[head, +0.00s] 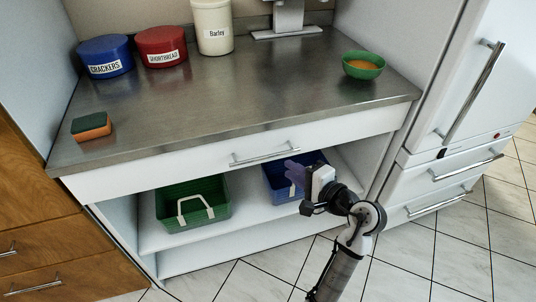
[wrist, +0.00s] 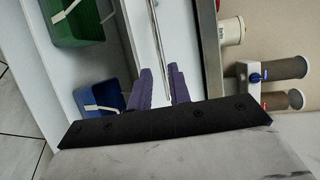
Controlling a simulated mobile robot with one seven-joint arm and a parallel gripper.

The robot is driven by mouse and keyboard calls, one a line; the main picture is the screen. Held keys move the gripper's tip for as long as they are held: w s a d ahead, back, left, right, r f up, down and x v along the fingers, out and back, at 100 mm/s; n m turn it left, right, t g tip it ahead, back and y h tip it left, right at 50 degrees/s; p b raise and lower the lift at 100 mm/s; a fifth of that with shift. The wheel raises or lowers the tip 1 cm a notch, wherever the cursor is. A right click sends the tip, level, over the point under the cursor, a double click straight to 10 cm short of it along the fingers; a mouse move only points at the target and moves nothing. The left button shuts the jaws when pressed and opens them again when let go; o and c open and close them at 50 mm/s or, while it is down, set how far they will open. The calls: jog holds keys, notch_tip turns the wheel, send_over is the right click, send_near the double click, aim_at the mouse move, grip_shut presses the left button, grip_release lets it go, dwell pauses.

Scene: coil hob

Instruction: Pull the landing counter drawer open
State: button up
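The landing counter drawer (head: 190,170) has a white front just under the steel worktop and looks shut, flush under the counter edge. Its long metal bar handle (head: 264,157) runs along the front and also shows in the wrist view (wrist: 157,35). My gripper (head: 292,168) has purple fingers and is just below and in front of the handle's right end. In the wrist view my gripper (wrist: 157,68) is open, with the bar lined up in the gap between its fingers. I cannot tell whether the bar is at fingertip depth; no contact is visible.
The worktop (head: 230,95) holds canisters, a sponge (head: 91,126) and a green bowl (head: 363,65). A green basket (head: 192,204) and a blue basket (head: 283,178) stand on the shelf below. A white fridge (head: 450,100) stands at right. The floor in front is clear.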

aim_at(270, 157)
jog(key=p+x, duration=0.2)
jog(key=x, duration=0.8)
grip_shut()
